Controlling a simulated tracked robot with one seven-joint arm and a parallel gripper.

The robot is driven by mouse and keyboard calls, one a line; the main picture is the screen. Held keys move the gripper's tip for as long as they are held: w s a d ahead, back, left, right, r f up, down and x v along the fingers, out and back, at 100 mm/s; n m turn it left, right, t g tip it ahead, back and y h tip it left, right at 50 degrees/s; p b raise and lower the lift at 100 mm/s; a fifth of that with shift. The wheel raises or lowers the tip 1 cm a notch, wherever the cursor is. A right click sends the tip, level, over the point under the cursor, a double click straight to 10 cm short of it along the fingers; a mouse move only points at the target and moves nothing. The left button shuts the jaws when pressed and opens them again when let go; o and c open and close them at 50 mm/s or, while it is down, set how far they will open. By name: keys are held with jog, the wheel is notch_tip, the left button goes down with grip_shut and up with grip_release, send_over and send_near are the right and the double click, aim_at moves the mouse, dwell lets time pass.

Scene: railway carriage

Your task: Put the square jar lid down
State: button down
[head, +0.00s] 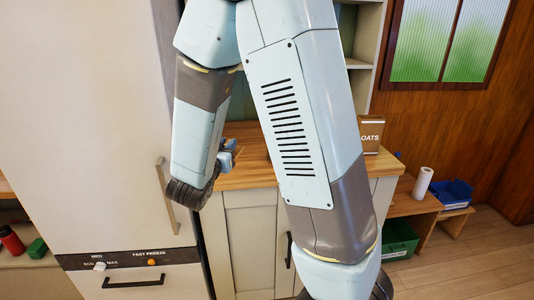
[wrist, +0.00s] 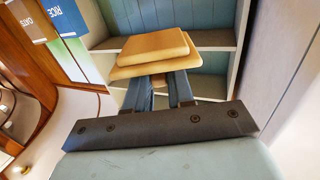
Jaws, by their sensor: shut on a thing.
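The square jar lid (wrist: 155,47) is a tan, wood-coloured piece with a smaller raised square on a wider plate. In the wrist view it sits at the tips of my gripper (wrist: 162,82), whose two dark blue fingers are shut on it. In the head view my gripper (head: 228,153) is partly hidden behind my own arm, above or near the wooden counter (head: 258,177). I cannot make out the lid there. No jar shows in either view.
An OATS box (head: 371,135) stands at the counter's right end. The wrist view shows the OATS box (wrist: 22,20), a RICE box (wrist: 62,15) and open shelves (wrist: 212,40). A tall fridge (head: 85,120) borders the counter on the left.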

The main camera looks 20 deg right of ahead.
jog(key=w+d+f, duration=0.1)
jog(key=w+f, duration=0.1)
jog(key=w, duration=0.2)
jog(key=w+d+f, duration=0.1)
jog(key=w+f, duration=0.2)
jog(key=w+d+f, duration=0.1)
jog(key=w+f, duration=0.2)
jog(key=w, duration=0.1)
jog(key=shift+w, duration=0.3)
jog(key=shift+w+f, duration=0.5)
jog(key=shift+f, duration=0.05)
jog(key=shift+w+d+f, duration=0.1)
jog(key=shift+w+f, duration=0.15)
jog(key=shift+f, duration=1.55)
jog(key=shift+f, duration=0.1)
jog(key=c, duration=1)
grip_release()
